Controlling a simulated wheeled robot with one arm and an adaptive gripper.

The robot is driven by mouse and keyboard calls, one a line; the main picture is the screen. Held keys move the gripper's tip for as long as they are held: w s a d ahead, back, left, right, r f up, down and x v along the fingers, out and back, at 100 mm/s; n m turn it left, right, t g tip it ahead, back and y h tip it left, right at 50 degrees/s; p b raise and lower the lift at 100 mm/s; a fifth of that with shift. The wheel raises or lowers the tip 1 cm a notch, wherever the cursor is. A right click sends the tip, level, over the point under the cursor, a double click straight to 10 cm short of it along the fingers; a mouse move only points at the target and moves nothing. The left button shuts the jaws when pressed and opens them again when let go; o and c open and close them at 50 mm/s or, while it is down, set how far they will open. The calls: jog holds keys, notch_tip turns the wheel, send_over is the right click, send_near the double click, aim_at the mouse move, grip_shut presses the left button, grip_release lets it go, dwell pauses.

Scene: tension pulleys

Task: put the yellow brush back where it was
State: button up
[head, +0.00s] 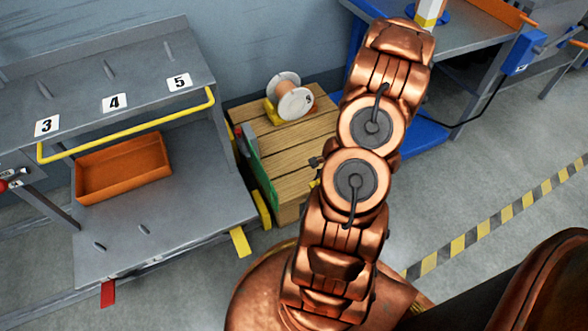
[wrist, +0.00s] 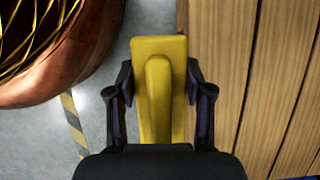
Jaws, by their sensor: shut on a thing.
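The yellow brush (wrist: 158,48) is between the two dark fingers of my gripper (wrist: 160,92) in the wrist view. The fingers press on its sides, and its flat wide end points away from the palm. In that view it is over grey floor, just left of the edge of the wooden crate (wrist: 250,80). In the head view my arm hides most of the gripper. Only a small dark part and a bit of yellow (head: 315,183) show left of the arm, over the crate (head: 285,150).
A white spool (head: 294,103) on a yellow base stands at the crate's back. A green panel (head: 262,178) is at its left side. A grey workbench (head: 190,215) with numbers 3, 4, 5 and an orange tray (head: 125,168) stands left. A blue table (head: 470,45) is at back right.

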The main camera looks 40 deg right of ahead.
jog(key=w+b, duration=0.1)
jog(key=w, duration=0.3)
jog(key=w+d+f+b, duration=0.1)
jog(key=w, duration=0.4)
jog(key=w+b, duration=0.2)
jog(key=w, duration=0.3)
jog(key=shift+w+d+f, duration=0.2)
jog(key=shift+d+f, duration=0.05)
jog(key=shift+d, duration=0.05)
jog(key=shift+f+b, duration=1.05)
jog(key=shift+f, duration=0.65)
jog(key=shift+f, duration=0.1)
jog(key=o, duration=1.4)
jog(key=shift+o, duration=0.2)
